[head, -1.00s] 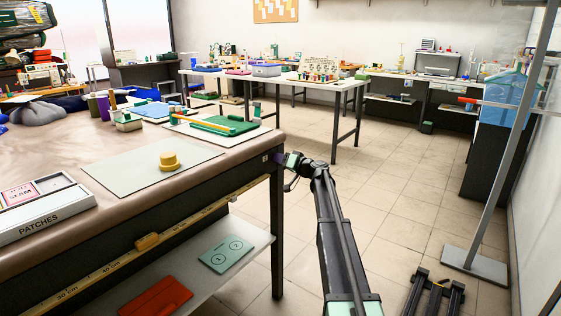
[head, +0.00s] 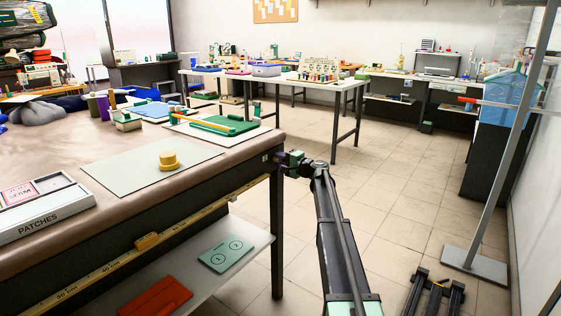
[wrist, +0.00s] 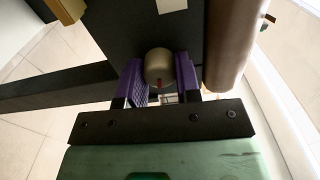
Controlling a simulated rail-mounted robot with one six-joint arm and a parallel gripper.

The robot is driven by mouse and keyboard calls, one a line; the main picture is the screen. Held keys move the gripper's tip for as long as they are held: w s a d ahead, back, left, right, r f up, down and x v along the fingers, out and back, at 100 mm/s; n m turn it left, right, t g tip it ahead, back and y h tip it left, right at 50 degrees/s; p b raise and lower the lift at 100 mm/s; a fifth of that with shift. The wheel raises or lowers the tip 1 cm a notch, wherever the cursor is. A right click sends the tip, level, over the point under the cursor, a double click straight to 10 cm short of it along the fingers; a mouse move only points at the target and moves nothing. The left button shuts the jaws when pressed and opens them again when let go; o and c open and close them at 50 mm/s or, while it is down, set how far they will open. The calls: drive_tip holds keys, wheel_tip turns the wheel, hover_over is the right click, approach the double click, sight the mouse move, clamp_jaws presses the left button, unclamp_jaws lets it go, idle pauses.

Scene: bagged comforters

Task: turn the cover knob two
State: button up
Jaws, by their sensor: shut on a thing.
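A round, dull tan knob (wrist: 159,63) with a small red mark stands on the dark panel (wrist: 125,35) in the wrist view. My gripper (wrist: 160,78) has a purple finger on each side of it and is shut on it. I cannot read a number on this knob. In the head view my gripper (head: 282,157) is at the near right corner of the big table, against its dark end, and its fingers and the knob are mostly hidden there.
A green card with two circles (head: 226,254) lies on the lower shelf. Open floor (head: 400,180) lies right of my arm.

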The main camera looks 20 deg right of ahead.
drive_tip(key=m, duration=0.4)
drive_tip(key=shift+f+m, duration=0.1)
drive_tip(key=shift+m, duration=2)
drive_tip(key=o, duration=0.9)
drive_tip(key=v, duration=1.1)
drive_tip(key=shift+a, duration=0.1)
